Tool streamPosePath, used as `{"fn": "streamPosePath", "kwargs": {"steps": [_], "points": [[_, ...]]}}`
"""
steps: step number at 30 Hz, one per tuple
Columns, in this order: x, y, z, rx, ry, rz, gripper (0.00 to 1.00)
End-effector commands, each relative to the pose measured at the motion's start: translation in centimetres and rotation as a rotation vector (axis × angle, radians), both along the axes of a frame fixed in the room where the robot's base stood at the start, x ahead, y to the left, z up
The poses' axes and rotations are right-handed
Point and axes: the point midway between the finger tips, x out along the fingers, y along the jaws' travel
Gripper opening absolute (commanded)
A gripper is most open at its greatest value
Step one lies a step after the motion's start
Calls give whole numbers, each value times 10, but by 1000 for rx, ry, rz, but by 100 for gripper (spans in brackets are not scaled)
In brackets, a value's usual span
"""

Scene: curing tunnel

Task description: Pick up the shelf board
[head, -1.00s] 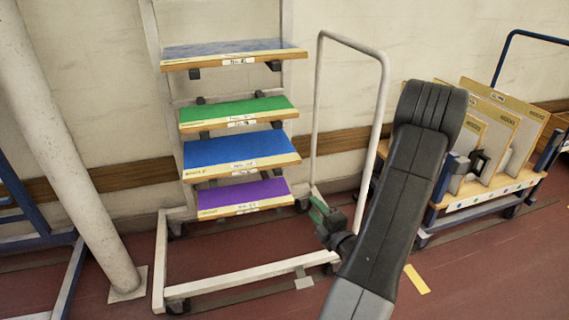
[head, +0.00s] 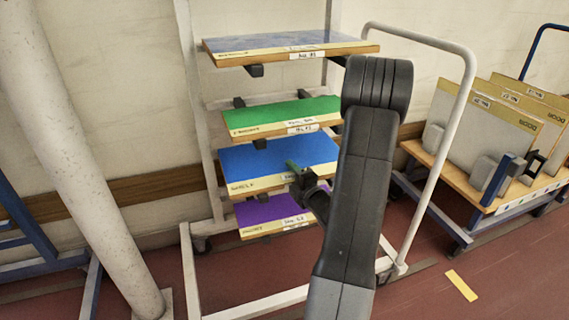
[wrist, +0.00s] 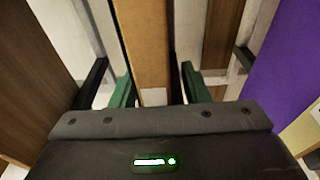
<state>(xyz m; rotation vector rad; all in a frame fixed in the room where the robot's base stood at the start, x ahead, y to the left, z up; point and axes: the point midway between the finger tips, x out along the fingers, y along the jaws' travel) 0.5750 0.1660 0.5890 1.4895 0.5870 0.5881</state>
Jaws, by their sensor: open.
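Several boards lie flat, one above another, on the rack. A blue shelf board (head: 275,158) with a wood edge and white label is between a green board (head: 280,116) above and a purple board (head: 268,209) below. My gripper (head: 293,166) is at the right part of the blue board's front edge, partly hiding it. In the wrist view, the open green fingers of my gripper (wrist: 157,70) lie either side of a wood board edge (wrist: 143,42); I cannot see contact. The purple board (wrist: 285,65) shows at right there, and a brown board underside (wrist: 32,65) at left.
A blue-speckled board (head: 290,44) lies on top of the white rack (head: 192,262). A white hoop rail (head: 462,100) stands to the right. A cart (head: 475,195) with upright panels is farther right. A white post (head: 85,160) stands at left.

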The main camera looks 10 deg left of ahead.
Motion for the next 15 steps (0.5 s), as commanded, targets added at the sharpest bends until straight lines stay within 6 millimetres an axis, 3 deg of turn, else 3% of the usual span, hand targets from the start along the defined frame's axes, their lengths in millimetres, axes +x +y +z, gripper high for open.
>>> {"fn": "streamPosePath", "kwargs": {"steps": [5, 12, 15], "points": [[0, 0, 0, 0, 0, -1, 42], [0, 0, 0, -1, 1, 0, 0], [0, 0, 0, 0, 1, 0, 0]]}}
